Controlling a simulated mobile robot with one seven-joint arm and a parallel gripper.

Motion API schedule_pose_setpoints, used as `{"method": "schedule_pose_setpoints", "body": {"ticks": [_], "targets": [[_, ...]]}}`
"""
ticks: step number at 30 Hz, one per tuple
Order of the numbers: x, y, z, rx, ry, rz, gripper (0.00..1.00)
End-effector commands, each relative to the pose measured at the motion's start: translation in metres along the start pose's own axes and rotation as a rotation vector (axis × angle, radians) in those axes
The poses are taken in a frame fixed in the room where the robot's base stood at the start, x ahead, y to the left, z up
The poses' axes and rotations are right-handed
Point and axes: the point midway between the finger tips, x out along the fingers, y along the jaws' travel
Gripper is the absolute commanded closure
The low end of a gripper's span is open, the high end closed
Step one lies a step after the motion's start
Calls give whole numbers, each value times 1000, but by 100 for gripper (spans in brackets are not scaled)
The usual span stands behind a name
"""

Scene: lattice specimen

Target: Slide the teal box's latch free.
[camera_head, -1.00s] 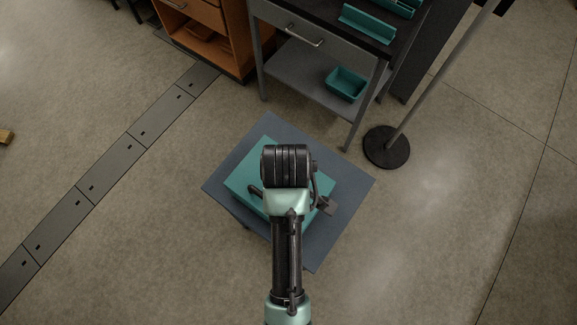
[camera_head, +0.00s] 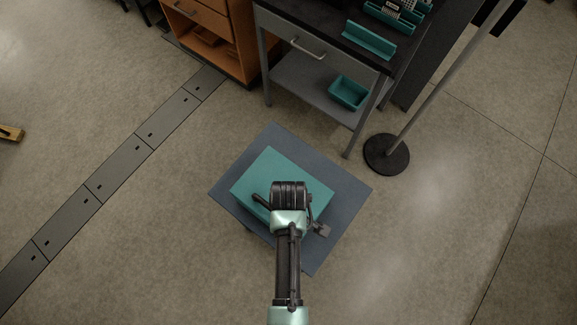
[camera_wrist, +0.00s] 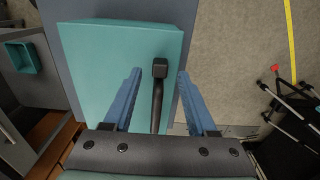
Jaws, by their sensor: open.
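The teal box (camera_head: 275,165) lies on a small blue-grey table (camera_head: 345,190); its lid also shows in the wrist view (camera_wrist: 100,60). A dark handle with a square-headed end (camera_wrist: 158,85), which looks like the latch, is near the box's right edge in the wrist view. In the head view a dark lever (camera_head: 260,201) shows at the box's lower left, beside my arm. My gripper (camera_wrist: 160,76) is open, with one blue finger on each side of the handle. I see no contact between fingers and handle. My arm hides part of the box in the head view.
A grey workbench (camera_head: 320,90) with a teal bin (camera_head: 348,92) on its lower shelf stands behind. A round-based pole stand (camera_head: 386,155) is to the right. An orange cabinet (camera_head: 215,40) is at the back left.

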Motion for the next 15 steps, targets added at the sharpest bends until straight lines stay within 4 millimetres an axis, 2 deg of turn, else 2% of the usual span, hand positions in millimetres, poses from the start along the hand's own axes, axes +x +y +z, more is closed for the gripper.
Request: {"method": "schedule_pose_setpoints", "body": {"ticks": [6, 15], "targets": [[23, 0, 0, 0, -1, -1, 43], [31, 0, 0, 0, 0, 0, 43]]}}
